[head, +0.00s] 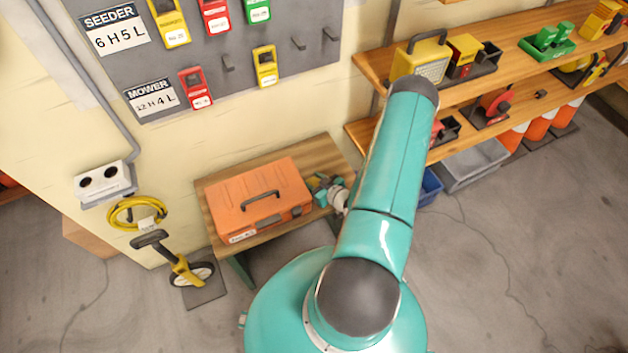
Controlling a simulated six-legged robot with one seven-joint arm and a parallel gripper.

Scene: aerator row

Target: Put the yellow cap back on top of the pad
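I cannot pick out the yellow cap or the pad for certain in the head view. My gripper (322,189) is small in the picture, at the right end of an orange toolbox (262,198) on a wooden bench. My teal arm reaches down to it and covers part of the bench's right side. The gripper's fingers are too small to tell whether they are open or shut, or whether they hold anything. The toolbox lid is down and its dark handle lies on top.
A grey pegboard (222,75) with yellow, red and green units hangs above the wooden bench (325,155). Shelves (515,75) at right hold a yellow lamp (420,62) and boxes. A yellow measuring wheel (184,270) stands left of the bench.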

